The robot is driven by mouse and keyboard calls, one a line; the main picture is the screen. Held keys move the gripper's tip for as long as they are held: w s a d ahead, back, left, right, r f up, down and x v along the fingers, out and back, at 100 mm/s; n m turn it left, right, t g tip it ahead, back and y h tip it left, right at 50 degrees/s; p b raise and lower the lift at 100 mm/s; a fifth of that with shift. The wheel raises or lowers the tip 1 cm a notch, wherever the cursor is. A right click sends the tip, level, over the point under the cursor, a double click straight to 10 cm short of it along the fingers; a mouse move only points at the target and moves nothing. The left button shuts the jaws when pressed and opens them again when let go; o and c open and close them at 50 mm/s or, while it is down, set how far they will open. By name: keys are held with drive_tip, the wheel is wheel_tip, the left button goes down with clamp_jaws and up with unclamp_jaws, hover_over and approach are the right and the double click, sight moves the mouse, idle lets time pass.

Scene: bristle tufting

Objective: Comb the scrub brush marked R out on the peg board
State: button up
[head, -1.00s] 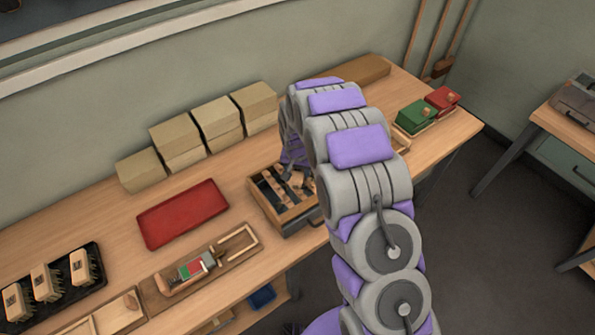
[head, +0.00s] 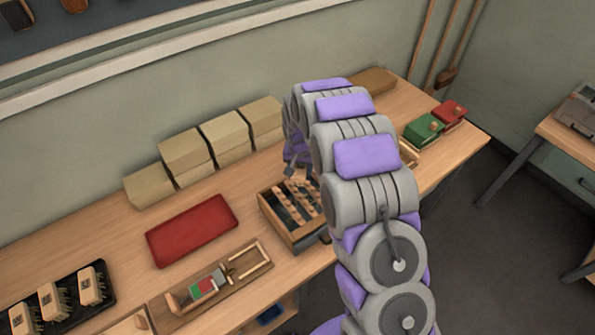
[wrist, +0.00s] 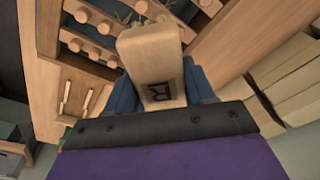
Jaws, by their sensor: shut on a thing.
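The scrub brush marked R (wrist: 158,55) is a pale wooden block, its dark R facing the wrist camera. My gripper (wrist: 162,88) is shut on it, with a blue finger on each side. The peg board (head: 268,212) is a wooden frame with rows of round pegs and dark gaps. It also shows at the upper left of the wrist view (wrist: 72,57). In the head view my gripper is at the board's far side, largely hidden by my arm. Whether bristles touch the pegs cannot be told.
A red mat (head: 192,230) lies left of the board. A wooden jig (head: 250,265) with a red and green part is in front. More brushes stand in a black tray (head: 106,272). Pale boxes (head: 222,135) line the wall. Green (head: 424,129) and red (head: 452,113) blocks sit right.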

wheel_tip(320, 180, up, 3)
drive_tip(key=shift+f+p, duration=0.15)
drive_tip(key=shift+p, duration=0.15)
drive_tip(key=shift+a+r, duration=0.35)
drive_tip(key=shift+d, duration=0.35)
